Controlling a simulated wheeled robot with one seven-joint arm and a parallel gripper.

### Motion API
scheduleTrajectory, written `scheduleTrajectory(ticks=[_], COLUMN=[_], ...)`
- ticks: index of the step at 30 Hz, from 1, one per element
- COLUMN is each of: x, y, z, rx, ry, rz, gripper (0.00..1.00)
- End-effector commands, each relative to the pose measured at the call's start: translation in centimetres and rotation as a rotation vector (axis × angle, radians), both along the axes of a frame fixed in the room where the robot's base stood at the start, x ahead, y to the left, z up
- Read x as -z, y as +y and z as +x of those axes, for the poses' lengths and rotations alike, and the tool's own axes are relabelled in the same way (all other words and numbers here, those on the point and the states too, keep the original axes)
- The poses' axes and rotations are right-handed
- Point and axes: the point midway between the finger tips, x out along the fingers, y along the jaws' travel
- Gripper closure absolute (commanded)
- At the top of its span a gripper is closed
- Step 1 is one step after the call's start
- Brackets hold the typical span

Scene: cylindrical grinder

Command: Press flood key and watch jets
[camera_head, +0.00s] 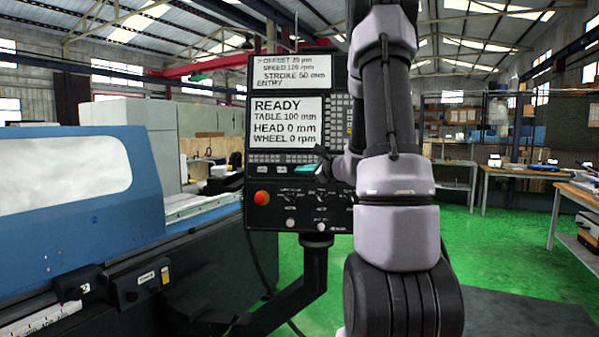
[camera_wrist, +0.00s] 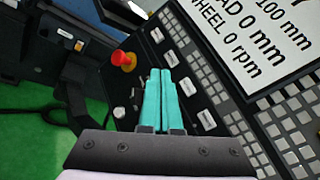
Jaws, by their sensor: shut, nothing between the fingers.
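The control panel (camera_head: 258,226) of the grinder stands in the middle of the head view, left of my arm. A row of pale keys (camera_head: 262,170) sits below its lower screen. These keys (camera_wrist: 188,87) are larger in the wrist view, but their labels are unreadable, so I cannot tell which is the flood key. My gripper (camera_wrist: 160,73) has teal fingers, shut together and empty, in front of this row; whether they touch a key is unclear. The teal fingers also show small in the head view (camera_head: 308,169). No coolant jets are visible; the blue guard (camera_head: 75,180) hides much of the machine.
The lower screen (camera_head: 286,124) reads READY, table 100 mm, head 0 mm, wheel 0 rpm. A red stop button (camera_head: 261,197) is at the panel's lower left, with knobs (camera_head: 318,196) beside it. The green floor (camera_head: 510,240) at right is mostly open before benches.

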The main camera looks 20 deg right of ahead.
Motion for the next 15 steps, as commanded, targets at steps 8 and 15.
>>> scheduleTrajectory(ticks=[8, 15], x=[0.1, 0.6], y=[-0.2, -1.5], z=[0.4, 2.7], rx=[-0.002, -0.002], ry=[0.001, 0.002], rz=[0.000, -0.001], gripper=[1.00, 1.00])
